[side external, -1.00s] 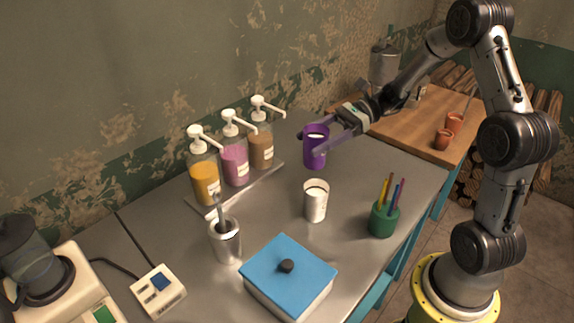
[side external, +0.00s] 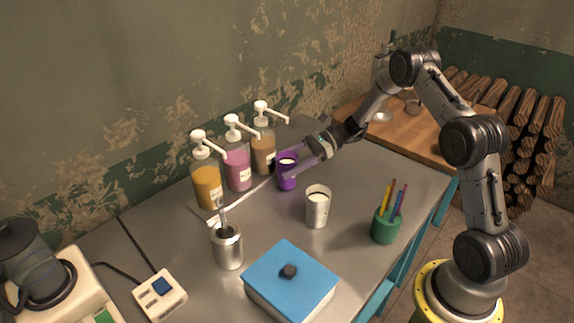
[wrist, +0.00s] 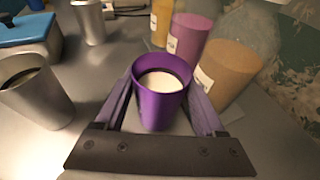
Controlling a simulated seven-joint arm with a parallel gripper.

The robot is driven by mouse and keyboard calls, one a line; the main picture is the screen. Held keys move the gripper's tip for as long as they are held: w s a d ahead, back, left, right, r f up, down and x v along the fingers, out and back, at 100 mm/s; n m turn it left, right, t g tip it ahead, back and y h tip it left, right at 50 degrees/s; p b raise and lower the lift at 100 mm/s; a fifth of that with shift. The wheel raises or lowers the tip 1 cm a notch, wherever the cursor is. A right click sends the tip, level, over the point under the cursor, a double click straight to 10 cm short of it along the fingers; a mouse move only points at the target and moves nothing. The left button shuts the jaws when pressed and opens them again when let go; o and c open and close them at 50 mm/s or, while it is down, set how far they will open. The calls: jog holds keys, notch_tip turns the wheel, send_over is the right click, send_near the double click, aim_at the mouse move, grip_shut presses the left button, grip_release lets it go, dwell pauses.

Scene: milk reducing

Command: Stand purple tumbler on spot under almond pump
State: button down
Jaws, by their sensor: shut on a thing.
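The purple tumbler (side external: 287,176) holds a white liquid and is upright, close in front of the brown pump bottle (side external: 263,152). My gripper (side external: 293,172) is shut on it, with one finger on each side, as the wrist view (wrist: 160,104) shows. Three pump bottles stand in a row on a tray: orange (side external: 207,185), pink (side external: 238,167) and brown; their label text is too small to read. The brown bottle's spout reaches out near the tumbler. I cannot tell whether the tumbler's base touches the surface. Any spot beneath it is hidden.
A utensil holder (side external: 227,246), a blue-lidded box (side external: 290,282) and a green pen cup (side external: 385,226) stand nearer the front. The table between the metal cup and pen cup is clear.

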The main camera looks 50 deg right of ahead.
jog(key=shift+f, duration=0.2)
jog(key=shift+c, duration=1.3)
grip_release()
jog(key=shift+f, duration=0.1)
